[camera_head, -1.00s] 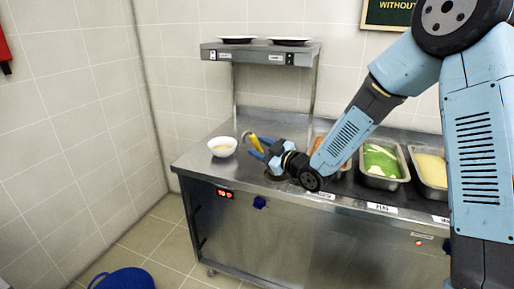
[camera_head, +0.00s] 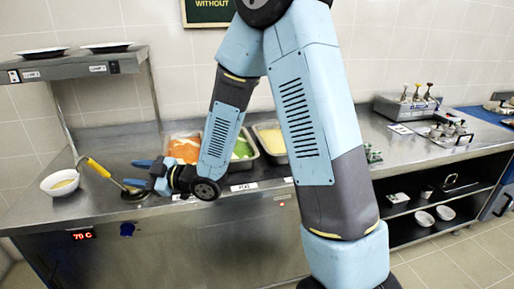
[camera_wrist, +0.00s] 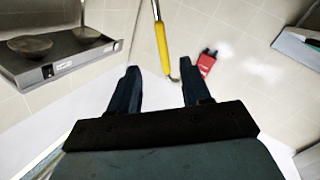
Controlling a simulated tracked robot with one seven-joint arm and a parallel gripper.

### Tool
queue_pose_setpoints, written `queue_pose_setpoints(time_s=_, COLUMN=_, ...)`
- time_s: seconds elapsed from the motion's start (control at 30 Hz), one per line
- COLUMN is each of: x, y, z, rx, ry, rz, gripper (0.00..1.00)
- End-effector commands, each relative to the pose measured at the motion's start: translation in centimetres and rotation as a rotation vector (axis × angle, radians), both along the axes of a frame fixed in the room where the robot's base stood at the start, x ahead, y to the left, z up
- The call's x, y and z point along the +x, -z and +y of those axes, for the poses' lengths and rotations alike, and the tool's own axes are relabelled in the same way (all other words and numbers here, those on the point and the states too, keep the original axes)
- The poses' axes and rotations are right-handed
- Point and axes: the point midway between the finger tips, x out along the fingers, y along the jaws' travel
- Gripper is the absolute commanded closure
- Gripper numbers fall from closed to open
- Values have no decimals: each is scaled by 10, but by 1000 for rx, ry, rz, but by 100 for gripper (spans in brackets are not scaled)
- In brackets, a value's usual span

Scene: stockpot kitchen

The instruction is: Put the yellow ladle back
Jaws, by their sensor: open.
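The yellow ladle (camera_head: 98,168) leans to the left, its yellow handle raised and its lower end at a round dark well (camera_head: 134,195) in the counter. I cannot make out its bowl clearly. My gripper (camera_head: 138,172) is open and empty, just right of the handle, with its blue fingers pointing left. In the wrist view the yellow handle (camera_wrist: 162,48) shows ahead of my open fingers (camera_wrist: 158,85), apart from them.
A white bowl (camera_head: 60,183) with yellow contents stands left of the ladle on the steel counter (camera_head: 105,140). Food trays (camera_head: 272,140) sit behind my arm. A shelf (camera_head: 70,66) with two dark plates (camera_head: 106,47) is above left. A burner unit (camera_head: 448,136) is right.

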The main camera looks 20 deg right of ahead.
Motion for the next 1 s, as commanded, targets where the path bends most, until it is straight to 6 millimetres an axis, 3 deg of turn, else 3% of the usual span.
queue_pose_setpoints(time_s=0.17, x=16, y=-11, z=-24, rx=-103, ry=98, rz=24, gripper=52)
queue_pose_setpoints(time_s=0.4, x=38, y=-37, z=-91, rx=-279, ry=347, rz=131, gripper=52)
queue_pose_setpoints(time_s=0.57, x=38, y=-58, z=-143, rx=-350, ry=524, rz=228, gripper=52)
queue_pose_setpoints(time_s=0.77, x=17, y=-84, z=-208, rx=-389, ry=742, rz=380, gripper=52)
queue_pose_setpoints(time_s=1.0, x=-35, y=-112, z=-275, rx=-368, ry=972, rz=597, gripper=52)
